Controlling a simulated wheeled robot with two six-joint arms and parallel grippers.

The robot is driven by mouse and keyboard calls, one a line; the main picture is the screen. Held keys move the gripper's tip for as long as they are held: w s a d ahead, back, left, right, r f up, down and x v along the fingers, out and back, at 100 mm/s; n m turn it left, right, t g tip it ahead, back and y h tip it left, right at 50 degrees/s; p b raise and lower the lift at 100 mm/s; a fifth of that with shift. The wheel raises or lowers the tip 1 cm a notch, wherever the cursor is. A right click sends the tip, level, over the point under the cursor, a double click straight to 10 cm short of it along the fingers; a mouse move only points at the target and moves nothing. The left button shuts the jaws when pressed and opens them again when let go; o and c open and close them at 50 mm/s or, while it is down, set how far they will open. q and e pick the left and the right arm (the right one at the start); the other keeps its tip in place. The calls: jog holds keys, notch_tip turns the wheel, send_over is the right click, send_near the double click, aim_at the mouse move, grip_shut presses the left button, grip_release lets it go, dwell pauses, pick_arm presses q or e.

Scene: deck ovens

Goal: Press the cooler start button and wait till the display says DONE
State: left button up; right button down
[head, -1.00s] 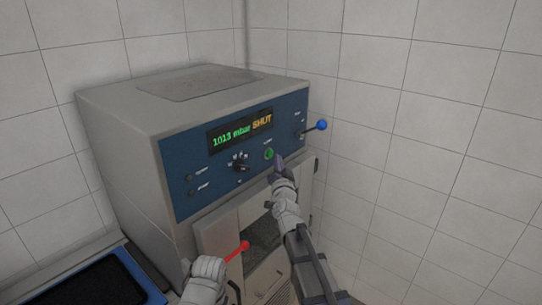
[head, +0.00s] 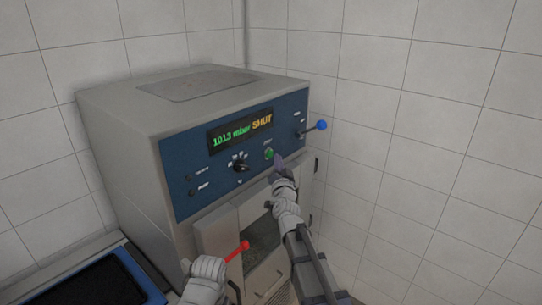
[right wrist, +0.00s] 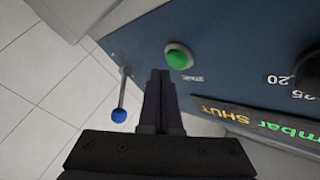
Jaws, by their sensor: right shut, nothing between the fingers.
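The cooler's green start button (head: 268,154) sits on the blue panel (head: 215,176); it also shows in the right wrist view (right wrist: 178,57). The display (head: 241,131) reads "1013 mbar SHUT". My right gripper (head: 278,162) is shut and empty, its tips just beside and below the button in the head view. In the right wrist view, the closed fingers (right wrist: 161,76) end close to the button without covering it; I cannot tell the exact gap. My left forearm shows at the bottom of the head view, and its fingers cannot be made out.
A black knob (head: 240,165) is left of the button. A blue-tipped lever (head: 320,125) sticks out at the panel's right end. A red handle (head: 238,251) is by the lower door near my left arm. A blue-edged dark tray (head: 140,275) lies lower left. Tiled walls close the corner.

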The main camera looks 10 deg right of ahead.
jog(key=shift+w+a, duration=0.1)
jog(key=shift+w, duration=0.05)
dwell(0.8)
jog(key=shift+w+a, duration=0.15)
jog(key=shift+w, duration=0.05)
jog(key=shift+w+a, duration=0.35)
jog(key=shift+w, duration=0.05)
dwell(1.0)
jog(key=shift+s+d, duration=0.6)
jog(key=shift+s, duration=0.1)
jog(key=shift+s+d, duration=0.8)
jog(key=shift+s, duration=0.2)
jog(key=shift+s+d, duration=0.75)
jog(key=shift+s, duration=0.25)
jog(key=shift+f, duration=0.1)
